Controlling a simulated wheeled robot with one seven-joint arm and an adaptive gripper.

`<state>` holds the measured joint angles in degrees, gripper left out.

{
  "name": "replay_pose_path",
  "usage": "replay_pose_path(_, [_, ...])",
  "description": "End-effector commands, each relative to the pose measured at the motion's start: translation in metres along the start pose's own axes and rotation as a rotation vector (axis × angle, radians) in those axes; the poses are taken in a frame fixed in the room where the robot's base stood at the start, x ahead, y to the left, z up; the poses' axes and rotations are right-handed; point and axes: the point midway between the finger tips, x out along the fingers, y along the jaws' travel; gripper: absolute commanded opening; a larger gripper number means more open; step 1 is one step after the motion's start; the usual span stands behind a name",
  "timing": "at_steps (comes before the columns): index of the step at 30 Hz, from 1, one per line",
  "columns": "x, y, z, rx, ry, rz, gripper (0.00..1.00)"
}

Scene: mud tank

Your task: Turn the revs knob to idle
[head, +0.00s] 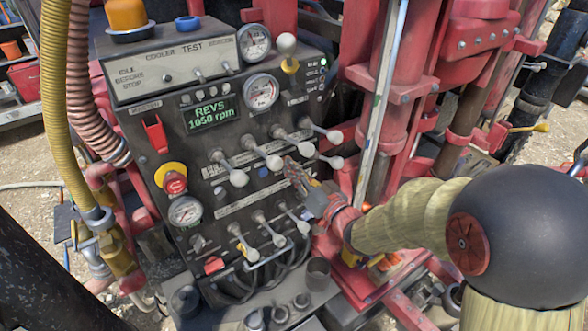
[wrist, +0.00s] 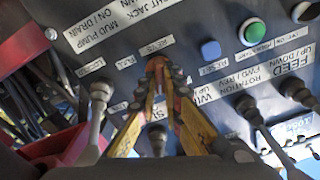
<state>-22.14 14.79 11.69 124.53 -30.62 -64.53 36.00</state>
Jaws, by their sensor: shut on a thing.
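The control panel (head: 215,165) stands in front of me, with a green display (head: 211,114) reading REVS 1050 rpm. My gripper (head: 291,166) reaches the right side of the panel, among the white-knobbed levers. In the wrist view my gripper's yellow fingers (wrist: 161,72) come together at the panel face, just below a small label (wrist: 154,48) that seems to read REVS. They are shut on the revs knob, which the fingertips almost wholly hide. I cannot make out which way the knob points.
White-knobbed levers (head: 238,177) stick out left of and below my gripper. In the wrist view a lever (wrist: 100,95) stands left of the fingers, and a blue button (wrist: 211,50) and green button (wrist: 252,33) lie to the right. Red machine columns (head: 400,110) stand close on the right.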

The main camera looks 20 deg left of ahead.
Motion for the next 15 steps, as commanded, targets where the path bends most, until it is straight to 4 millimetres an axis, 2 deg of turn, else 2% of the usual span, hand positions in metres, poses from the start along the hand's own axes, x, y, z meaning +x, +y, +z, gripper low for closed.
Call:
replay_pose_path(8, [0.0, 0.0008, 0.0014, -0.019, 0.001, 0.0, 0.0])
replay_pose_path(15, [0.0001, 0.0013, 0.0039, -0.157, 0.004, 0.0, 0.0])
